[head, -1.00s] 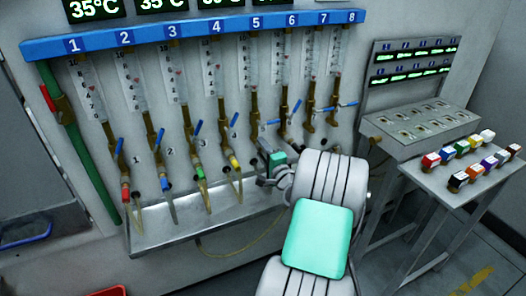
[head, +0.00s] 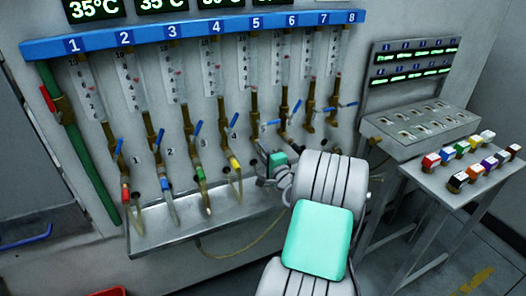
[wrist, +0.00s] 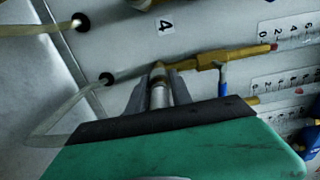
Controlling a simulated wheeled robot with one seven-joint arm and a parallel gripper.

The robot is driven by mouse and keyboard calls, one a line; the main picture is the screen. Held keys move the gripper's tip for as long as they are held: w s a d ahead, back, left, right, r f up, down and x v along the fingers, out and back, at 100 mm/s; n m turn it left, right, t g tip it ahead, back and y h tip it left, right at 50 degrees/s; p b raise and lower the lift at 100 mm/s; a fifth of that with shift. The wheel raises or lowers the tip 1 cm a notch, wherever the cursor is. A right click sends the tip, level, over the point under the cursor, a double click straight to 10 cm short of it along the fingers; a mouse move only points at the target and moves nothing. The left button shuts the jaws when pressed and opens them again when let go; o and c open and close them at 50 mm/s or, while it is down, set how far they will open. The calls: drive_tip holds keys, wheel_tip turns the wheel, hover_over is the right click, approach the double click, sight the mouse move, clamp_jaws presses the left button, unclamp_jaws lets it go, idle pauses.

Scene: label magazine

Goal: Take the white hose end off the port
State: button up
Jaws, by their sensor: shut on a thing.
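My gripper (wrist: 158,80) is shut on the white hose end (wrist: 160,96), which shows as a pale silvery collar between the two grey fingers. A brass tip (wrist: 158,69) shows just beyond the fingers, near the brass valve pipe (wrist: 205,60). I cannot tell whether the hose end still touches the port. In the head view, my gripper is low on the panel below column 5, right of the yellow-collared hose (head: 235,163); the held end is too small to make out there. A clear hose (head: 245,243) hangs below it, and my green gripper body hides part in the wrist view.
Several brass valves with blue levers (head: 197,127) stand close along the panel. A metal trough (head: 170,232) runs below them. At right are a sloped socket box (head: 425,128) and a table (head: 425,180) with coloured blocks. Open floor lies in front.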

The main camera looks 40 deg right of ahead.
clamp_jaws()
idle(0.9)
drive_tip(key=shift+b+v, duration=0.75)
drive_tip(key=shift+v, duration=2.25)
